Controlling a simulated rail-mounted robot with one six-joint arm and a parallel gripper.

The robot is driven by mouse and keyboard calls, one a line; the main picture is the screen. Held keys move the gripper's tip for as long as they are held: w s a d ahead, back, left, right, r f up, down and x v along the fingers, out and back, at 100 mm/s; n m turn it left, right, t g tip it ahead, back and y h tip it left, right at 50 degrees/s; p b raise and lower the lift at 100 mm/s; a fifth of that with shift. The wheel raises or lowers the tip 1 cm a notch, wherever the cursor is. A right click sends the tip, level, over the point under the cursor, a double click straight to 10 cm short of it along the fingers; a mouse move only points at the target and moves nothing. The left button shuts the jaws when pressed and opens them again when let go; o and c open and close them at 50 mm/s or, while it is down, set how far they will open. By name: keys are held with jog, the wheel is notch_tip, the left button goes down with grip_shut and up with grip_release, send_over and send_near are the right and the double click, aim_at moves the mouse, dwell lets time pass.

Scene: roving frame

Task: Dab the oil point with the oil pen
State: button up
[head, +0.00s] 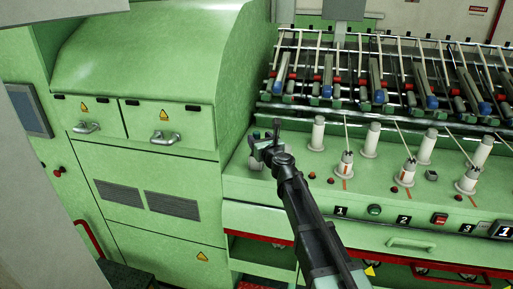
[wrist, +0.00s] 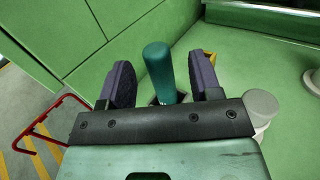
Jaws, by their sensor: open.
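A teal cylinder with a rounded top, which looks like the oil pen (wrist: 158,68), stands upright between my fingers in the wrist view. Its lower end goes down towards a dark opening, mostly hidden by my gripper. My gripper (wrist: 163,84) is open, with one dark pad on each side of the pen and gaps showing. In the head view my gripper (head: 266,146) is over the left end of the green machine ledge (head: 275,190). The pen cannot be made out clearly there. I cannot pick out the oil point in either view.
White spindles (head: 318,133) and thread cones (head: 345,165) stand on the ledge to the right. A green cabinet (head: 150,60) rises on the left. A red rail (wrist: 50,118) shows at lower left in the wrist view.

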jog(key=x, duration=0.5)
jog(key=shift+a+f, duration=0.1)
jog(key=shift+f, duration=0.1)
jog(key=shift+s, duration=0.1)
jog(key=shift+c, duration=0.5)
jog(key=c, duration=0.9)
